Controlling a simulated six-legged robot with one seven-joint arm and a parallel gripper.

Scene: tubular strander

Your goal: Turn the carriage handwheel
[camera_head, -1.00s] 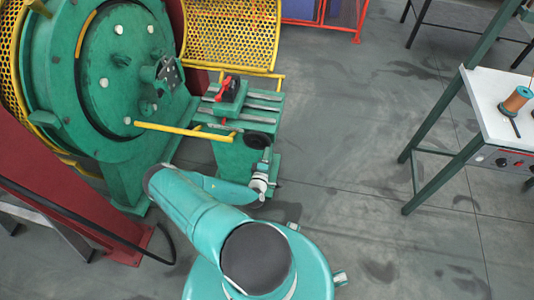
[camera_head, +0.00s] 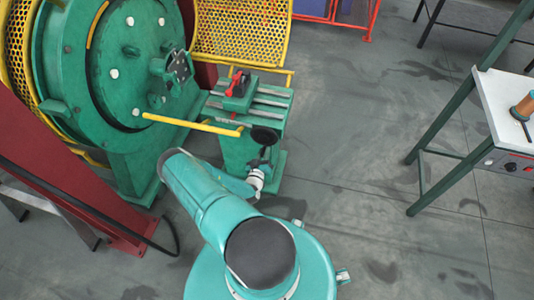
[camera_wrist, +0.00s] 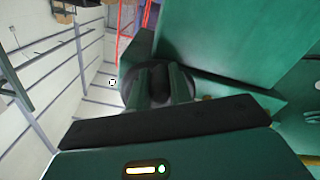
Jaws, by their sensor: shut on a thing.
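The carriage handwheel (camera_head: 264,135) is a small black disc on the front of the green carriage stand, below the slide. In the wrist view the black handwheel (camera_wrist: 133,88) is close and partly hidden behind the fingers. My gripper (camera_head: 263,155) reaches up to the wheel from below in the head view. In the wrist view my gripper (camera_wrist: 167,84) has its two fingers close together at the wheel, shut on its black rim or grip. The exact contact is hidden in shadow.
The green carriage slide (camera_head: 245,97) carries a red-handled clamp (camera_head: 237,84). A yellow bar (camera_head: 195,124) sticks out left of the wheel. The large green drum (camera_head: 125,70) stands at the left. A white table (camera_head: 495,100) stands at the right; the floor between is clear.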

